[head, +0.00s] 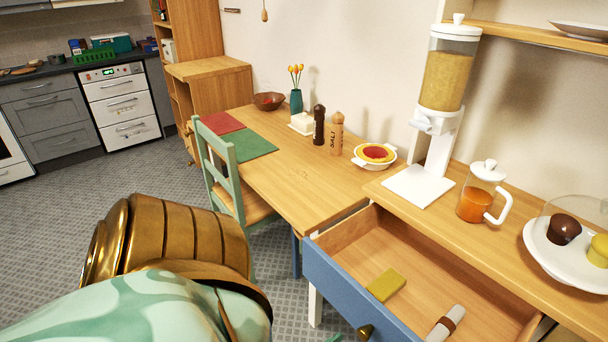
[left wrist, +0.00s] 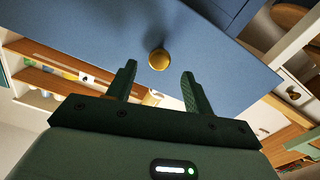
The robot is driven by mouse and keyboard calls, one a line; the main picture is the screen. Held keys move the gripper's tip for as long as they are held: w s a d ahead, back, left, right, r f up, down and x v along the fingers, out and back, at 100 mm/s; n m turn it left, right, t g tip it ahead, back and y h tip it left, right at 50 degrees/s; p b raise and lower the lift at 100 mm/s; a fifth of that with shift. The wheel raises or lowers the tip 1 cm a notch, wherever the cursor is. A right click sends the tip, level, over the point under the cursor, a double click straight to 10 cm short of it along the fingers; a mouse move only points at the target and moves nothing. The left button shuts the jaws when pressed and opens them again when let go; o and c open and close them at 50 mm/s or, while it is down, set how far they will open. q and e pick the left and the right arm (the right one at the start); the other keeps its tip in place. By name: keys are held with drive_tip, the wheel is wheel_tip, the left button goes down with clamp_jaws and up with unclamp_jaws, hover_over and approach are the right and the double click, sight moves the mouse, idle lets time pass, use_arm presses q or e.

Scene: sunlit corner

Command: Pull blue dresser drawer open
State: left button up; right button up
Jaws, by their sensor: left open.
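The blue dresser drawer (head: 345,290) stands pulled out, its wooden inside showing in the head view. A yellow-green flat item (head: 386,285) and a rolled napkin with a brown band (head: 446,324) lie in it. Its brass knob (head: 365,331) is at the bottom edge of the view. In the left wrist view, the blue front (left wrist: 100,45) fills the upper middle, and the knob (left wrist: 158,60) appears between the fingertips of my left gripper (left wrist: 158,75). That gripper is open; no finger visibly touches the knob. My right gripper is out of view.
A green chair (head: 222,170) stands at the wooden table (head: 290,190) left of the drawer. A cereal dispenser (head: 440,100), a glass jug (head: 483,192) and a white plate (head: 560,262) sit on the dresser top. The grey floor at left is clear.

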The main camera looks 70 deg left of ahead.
use_arm(q)
drive_tip(key=v, duration=1.1)
drive_tip(key=shift+s, duration=0.4)
